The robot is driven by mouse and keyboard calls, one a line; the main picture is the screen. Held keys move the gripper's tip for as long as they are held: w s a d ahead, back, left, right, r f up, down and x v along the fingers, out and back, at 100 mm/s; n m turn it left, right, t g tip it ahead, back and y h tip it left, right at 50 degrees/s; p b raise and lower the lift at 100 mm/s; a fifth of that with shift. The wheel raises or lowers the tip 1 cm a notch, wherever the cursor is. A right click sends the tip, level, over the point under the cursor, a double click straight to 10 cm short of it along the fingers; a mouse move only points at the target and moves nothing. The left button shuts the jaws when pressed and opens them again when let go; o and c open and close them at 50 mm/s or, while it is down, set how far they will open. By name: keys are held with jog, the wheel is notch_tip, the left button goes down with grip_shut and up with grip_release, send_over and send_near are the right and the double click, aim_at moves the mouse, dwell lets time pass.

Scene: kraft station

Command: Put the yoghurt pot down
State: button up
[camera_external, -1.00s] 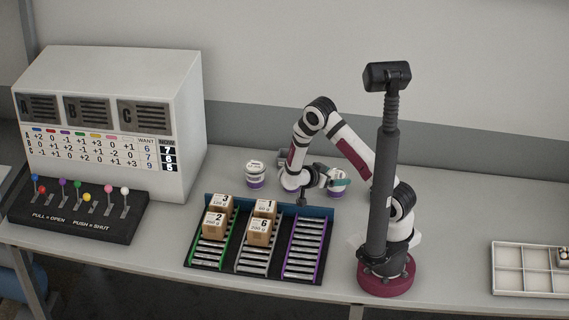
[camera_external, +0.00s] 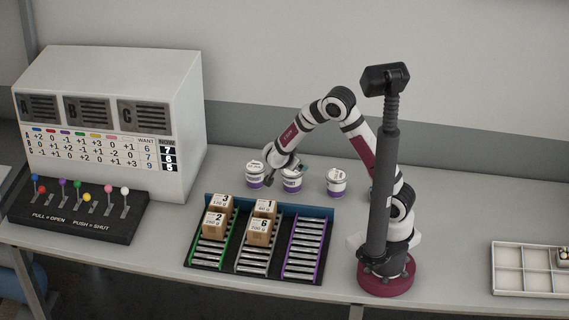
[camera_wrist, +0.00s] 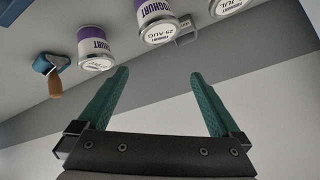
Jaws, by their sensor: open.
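Three white yoghurt pots with purple bands stand upright in a row on the bench behind the conveyor rack: a left pot (camera_external: 256,176), a middle pot (camera_external: 291,184) and a right pot (camera_external: 336,183). My gripper (camera_external: 291,167) is by the middle pot and partly hides it. In the wrist view my gripper (camera_wrist: 160,78) has its two teal fingers wide apart, with nothing between them. The wrist view also shows three pots, their lids toward the fingers: one at left (camera_wrist: 95,48), one ahead (camera_wrist: 157,22) with a date on its lid, and one cut off at top right (camera_wrist: 228,6).
The conveyor rack (camera_external: 325,216) has several numbered cartons (camera_external: 258,231) in its left and middle lanes; its right lane is empty. A lever panel (camera_external: 75,225) and display cabinet stand left. A divided tray (camera_external: 508,268) lies right. A blue wooden-handled tool (camera_wrist: 54,80) shows in the wrist view.

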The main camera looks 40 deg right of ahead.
jog(key=a+r+n+t+y, duration=0.3)
jog(key=a+r+n+y, duration=0.2)
jog(key=a+r+y, duration=0.35)
jog(key=s+r+n+g+y, duration=0.2)
jog(key=s+n+y, duration=0.15)
jog(key=s, duration=0.35)
jog(key=s+d+f+g+h, duration=0.1)
jog(key=s+d+g, duration=0.3)
jog(key=s, duration=0.7)
jog(key=s+d+f+n+g+h, duration=0.1)
jog(key=s+d+g, duration=0.2)
jog(key=s, duration=0.8)
jog(key=shift+s+d+f+g, duration=0.35)
jog(key=shift+d+g, duration=0.05)
jog(key=shift+d, duration=0.15)
